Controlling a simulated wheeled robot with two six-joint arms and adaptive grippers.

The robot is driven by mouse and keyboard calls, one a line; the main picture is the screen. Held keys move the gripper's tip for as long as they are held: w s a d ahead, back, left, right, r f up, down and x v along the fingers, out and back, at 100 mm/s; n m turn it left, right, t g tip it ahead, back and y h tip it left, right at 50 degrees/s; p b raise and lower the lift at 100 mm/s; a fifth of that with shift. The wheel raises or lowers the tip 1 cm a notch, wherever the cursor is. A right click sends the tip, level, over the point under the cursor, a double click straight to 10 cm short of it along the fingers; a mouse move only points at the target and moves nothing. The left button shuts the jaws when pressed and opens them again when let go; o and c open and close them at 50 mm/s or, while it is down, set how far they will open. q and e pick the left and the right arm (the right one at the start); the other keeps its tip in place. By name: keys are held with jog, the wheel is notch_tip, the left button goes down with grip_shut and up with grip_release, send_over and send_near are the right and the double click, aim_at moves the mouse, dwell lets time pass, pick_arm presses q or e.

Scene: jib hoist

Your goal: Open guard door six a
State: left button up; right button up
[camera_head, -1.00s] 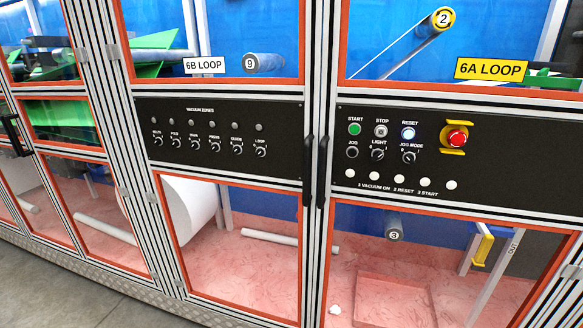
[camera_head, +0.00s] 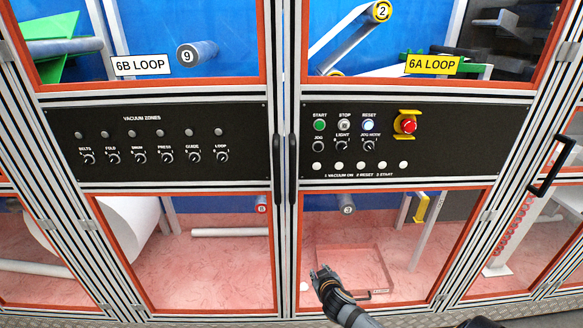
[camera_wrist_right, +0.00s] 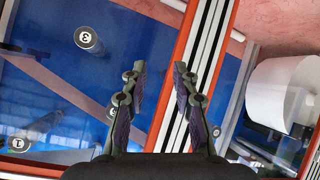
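The guard door 6A (camera_head: 297,100) is the right-hand door, with an orange-edged frame, a yellow 6A LOOP label (camera_head: 433,65) and a black control panel. It stands closed beside the 6B door. Its dark vertical handle (camera_head: 292,155) is at the left edge, next to the 6B handle (camera_head: 278,155). My right gripper (camera_head: 322,278) is in front of the lower window of 6A, below and right of the handle. In the right wrist view its two fingers (camera_wrist_right: 158,85) are apart with nothing between them, facing the frame bars. My left gripper is not seen.
A red emergency stop (camera_head: 406,124) in a yellow guard sticks out at the panel's right. Another black handle (camera_head: 552,167) is on the frame farther right. The 6B door (camera_head: 265,100) with its 6B LOOP label is at left.

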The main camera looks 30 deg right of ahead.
jog(key=w+a+r+m+t+h+p, duration=0.1)
jog(key=a+r+t, duration=0.1)
jog(key=r, duration=0.9)
jog(key=w+a+r+t+p, duration=0.1)
jog(key=w+a+r+t, duration=0.1)
jog(key=r, duration=1)
jog(key=m+t, duration=0.2)
jog(key=t, duration=0.1)
send_near(293, 166)
jog(key=shift+n, duration=0.3)
jog(key=p+x, duration=0.3)
jog(key=x, duration=0.6)
jog(key=shift+w+d+p, duration=0.1)
jog(key=shift+w+p, duration=0.05)
jog(key=shift+p, duration=0.2)
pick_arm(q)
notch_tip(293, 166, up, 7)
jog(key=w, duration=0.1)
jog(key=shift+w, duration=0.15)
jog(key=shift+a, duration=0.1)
pick_arm(e)
grip_shut()
